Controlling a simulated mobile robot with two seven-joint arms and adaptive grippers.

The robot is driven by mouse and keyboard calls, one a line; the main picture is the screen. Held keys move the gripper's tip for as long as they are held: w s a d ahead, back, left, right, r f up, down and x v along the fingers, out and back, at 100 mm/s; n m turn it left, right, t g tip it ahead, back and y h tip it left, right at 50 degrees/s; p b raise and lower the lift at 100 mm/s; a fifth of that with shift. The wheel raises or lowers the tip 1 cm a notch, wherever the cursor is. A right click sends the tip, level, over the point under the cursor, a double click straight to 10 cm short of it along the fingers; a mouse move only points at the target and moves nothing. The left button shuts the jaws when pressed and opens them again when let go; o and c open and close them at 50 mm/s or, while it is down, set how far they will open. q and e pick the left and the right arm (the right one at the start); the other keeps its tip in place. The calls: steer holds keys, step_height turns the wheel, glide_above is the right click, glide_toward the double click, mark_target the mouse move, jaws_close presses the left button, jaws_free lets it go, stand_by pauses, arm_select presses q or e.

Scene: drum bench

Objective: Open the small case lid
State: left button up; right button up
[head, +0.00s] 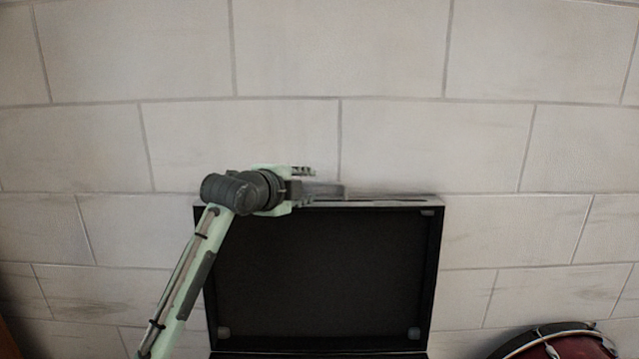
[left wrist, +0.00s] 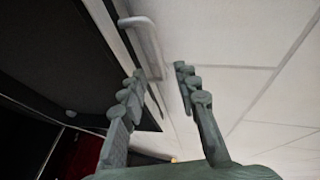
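The case lid (head: 325,275) stands upright in the head view, its black inner face toward me and its light top rim along the wall. The case's lower part shows only as a dark edge at the bottom of the picture. My left gripper (head: 308,184) is at the lid's top edge, left of its middle. In the left wrist view its fingers (left wrist: 159,76) are apart with nothing held between them. The lid (left wrist: 60,50) lies to the left there, with a pale bar (left wrist: 145,42) on its edge beyond the fingertips. I cannot tell whether a finger touches the lid.
A pale block wall (head: 540,80) rises close behind the lid. A red drum with a dark rim (head: 565,343) shows at the lower right. The space right of the lid, above the drum, is clear. My left forearm crosses the lid's left side.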

mark_target(320, 185)
arm_select(q)
steer(key=x, duration=0.4)
steer(key=shift+w, duration=0.1)
steer(key=shift+w+d+f, duration=0.15)
steer(key=shift+w+d, duration=0.05)
steer(key=shift+w, duration=0.15)
steer(key=shift+w+d+f, duration=0.1)
steer(key=shift+w, duration=0.2)
steer(key=c, duration=0.6)
jaws_close()
arm_select(e)
steer(key=shift+w+r, duration=0.1)
steer(key=shift+w, duration=0.1)
steer(key=shift+s+a, duration=0.1)
steer(key=shift+s, duration=0.1)
